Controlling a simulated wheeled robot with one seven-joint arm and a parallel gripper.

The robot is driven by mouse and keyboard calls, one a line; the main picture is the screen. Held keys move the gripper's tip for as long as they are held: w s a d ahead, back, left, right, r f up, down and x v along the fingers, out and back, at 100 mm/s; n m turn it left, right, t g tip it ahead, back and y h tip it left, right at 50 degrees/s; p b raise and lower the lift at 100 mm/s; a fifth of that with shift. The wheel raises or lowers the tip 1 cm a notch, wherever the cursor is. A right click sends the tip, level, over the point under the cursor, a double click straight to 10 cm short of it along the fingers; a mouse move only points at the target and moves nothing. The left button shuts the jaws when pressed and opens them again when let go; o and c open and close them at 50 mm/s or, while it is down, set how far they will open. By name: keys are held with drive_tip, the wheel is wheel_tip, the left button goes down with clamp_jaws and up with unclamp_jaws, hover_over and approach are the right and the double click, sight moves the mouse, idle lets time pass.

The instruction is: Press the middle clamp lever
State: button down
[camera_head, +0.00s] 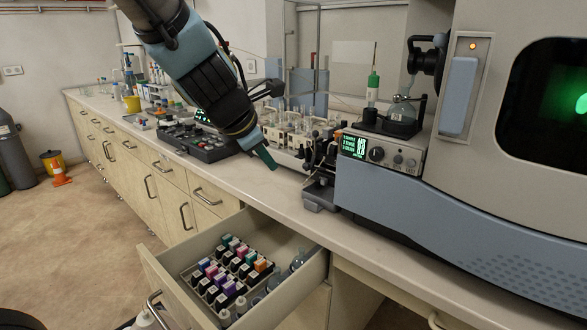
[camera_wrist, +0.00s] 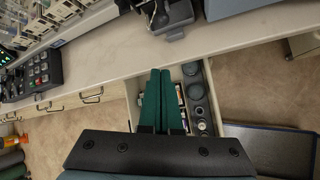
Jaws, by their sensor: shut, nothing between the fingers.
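The clamp unit with small dark levers (camera_head: 318,155) stands on the bench just left of the big instrument. Its levers overlap in the head view, so I cannot single out the middle one. In the wrist view the unit shows partly at the top edge (camera_wrist: 165,15). My gripper (camera_head: 270,161) is above the bench, to the left of the clamp unit and apart from it. Its green fingers (camera_wrist: 160,72) are shut together and empty, pointing towards the bench edge in the wrist view.
An open drawer (camera_head: 160,270) with several capped vials juts out below my gripper. A black control box (camera_head: 200,143) and a rack of glassware (camera_head: 290,135) stand on the bench. The display module (camera_head: 380,152) and large spectrometer (camera_head: 500,190) are right of the clamp unit.

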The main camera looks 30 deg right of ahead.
drive_tip(key=b+x, duration=0.7)
drive_tip(key=x, duration=0.3)
drive_tip(key=shift+s+d+r+p, duration=0.3)
drive_tip(key=shift+d+r+p, duration=0.3)
drive_tip(key=shift+r+p, duration=0.35)
drive_tip(key=shift+s+d+r+p, duration=0.25)
drive_tip(key=shift+d+r+p, duration=0.35)
drive_tip(key=shift+p, duration=0.5)
drive_tip(key=shift+d+r+p, duration=0.15)
drive_tip(key=shift+r+p, duration=0.15)
